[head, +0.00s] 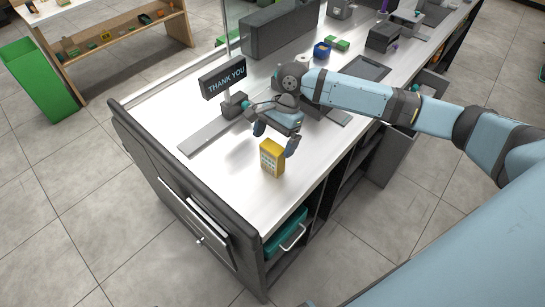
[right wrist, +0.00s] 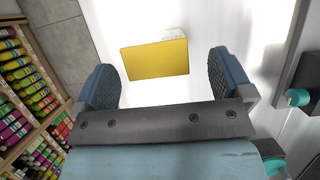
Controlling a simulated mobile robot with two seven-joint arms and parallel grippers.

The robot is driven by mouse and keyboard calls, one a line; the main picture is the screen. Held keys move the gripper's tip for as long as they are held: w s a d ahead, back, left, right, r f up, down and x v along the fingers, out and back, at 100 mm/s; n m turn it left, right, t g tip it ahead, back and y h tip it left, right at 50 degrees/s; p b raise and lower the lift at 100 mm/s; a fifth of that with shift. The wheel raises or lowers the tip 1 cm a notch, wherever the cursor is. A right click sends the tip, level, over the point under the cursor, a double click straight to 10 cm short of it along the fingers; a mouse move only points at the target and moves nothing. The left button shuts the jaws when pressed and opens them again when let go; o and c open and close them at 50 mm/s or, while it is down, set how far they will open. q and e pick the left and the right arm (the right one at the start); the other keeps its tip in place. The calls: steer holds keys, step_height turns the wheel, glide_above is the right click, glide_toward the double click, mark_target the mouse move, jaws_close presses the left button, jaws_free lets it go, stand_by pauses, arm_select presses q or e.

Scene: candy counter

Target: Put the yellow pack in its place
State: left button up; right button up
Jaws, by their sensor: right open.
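The yellow pack (head: 271,157) stands upright on the white counter near its front corner. It also shows in the right wrist view (right wrist: 155,60), ahead of the fingers and roughly between their lines. My right gripper (head: 274,138) is open and empty, just behind and above the pack in the head view. Its two dark fingers (right wrist: 163,82) are spread wide in the right wrist view, and I see no contact with the pack. My left gripper is not in view.
A "THANK YOU" sign (head: 223,77) stands on the counter behind the gripper. A teal drawer (head: 285,235) shows below the counter edge. Shelves of colourful bottles (right wrist: 28,95) appear at left in the wrist view. The counter (head: 222,175) left of the pack is clear.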

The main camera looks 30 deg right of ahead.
mark_target(268, 163)
steer(key=x, duration=0.5)
steer(key=shift+s+d, duration=0.1)
steer(key=shift+s, duration=0.1)
steer(key=c, duration=1.1)
steer(key=shift+r, duration=0.15)
